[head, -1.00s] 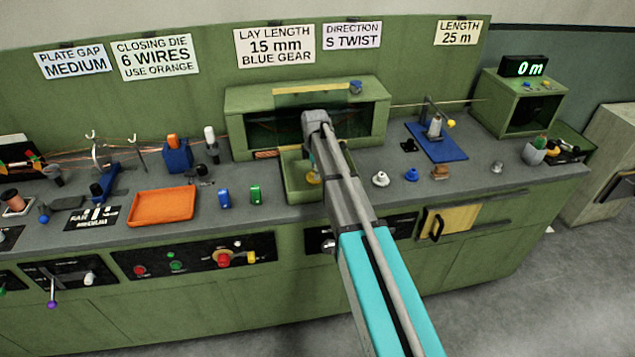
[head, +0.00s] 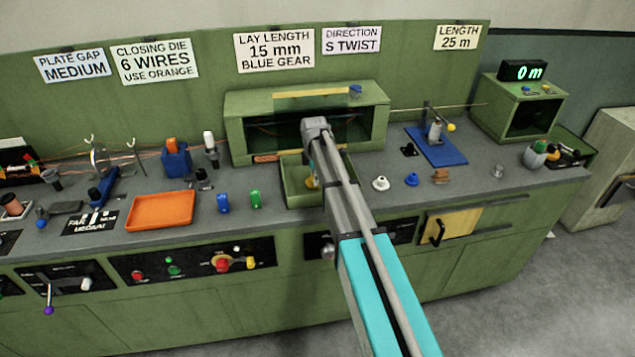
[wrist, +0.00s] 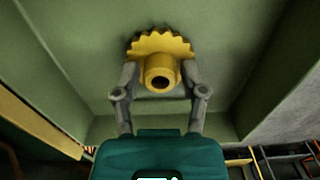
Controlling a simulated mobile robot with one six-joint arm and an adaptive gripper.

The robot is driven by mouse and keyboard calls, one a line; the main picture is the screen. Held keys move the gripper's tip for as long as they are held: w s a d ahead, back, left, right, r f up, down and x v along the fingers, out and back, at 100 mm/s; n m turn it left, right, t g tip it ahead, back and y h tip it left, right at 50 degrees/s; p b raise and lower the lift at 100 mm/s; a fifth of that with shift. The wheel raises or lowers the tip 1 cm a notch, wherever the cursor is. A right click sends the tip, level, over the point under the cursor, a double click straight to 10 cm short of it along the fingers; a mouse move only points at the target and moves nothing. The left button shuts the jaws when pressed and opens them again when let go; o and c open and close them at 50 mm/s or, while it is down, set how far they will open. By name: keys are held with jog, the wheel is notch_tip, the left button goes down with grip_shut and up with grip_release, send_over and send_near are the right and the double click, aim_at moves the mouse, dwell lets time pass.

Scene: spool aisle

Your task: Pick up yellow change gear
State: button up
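The yellow change gear (wrist: 160,45) is in the green tray (wrist: 85,35), its toothed rim toward the top of the wrist view and its round, bored hub toward me. My gripper (wrist: 160,76) reaches into the tray with one finger on each side of the hub. The fingers stand apart, with what looks like a narrow gap beside the hub; contact is hard to judge. In the head view, a bit of the yellow gear (head: 311,182) shows in the tray (head: 300,198), and my arm hides the rest and my fingertips.
The tray's walls are close around my gripper. A blue piece (head: 223,203) and a green piece (head: 256,198) stand left of it. A white gear (head: 380,183), a blue gear (head: 411,179) and a brown block (head: 440,176) stand right. A green housing (head: 235,130) is behind.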

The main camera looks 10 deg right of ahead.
grip_shut()
jog(key=shift+r, duration=0.1)
notch_tip(320, 180, up, 2)
jog(key=p, duration=0.2)
jog(key=shift+r+p, duration=0.25)
jog(key=shift+p, duration=0.15)
jog(key=s+r+p, duration=1)
jog(key=s, duration=0.4)
jog(key=shift+d+r, duration=0.15)
jog(key=shift+d, duration=0.05)
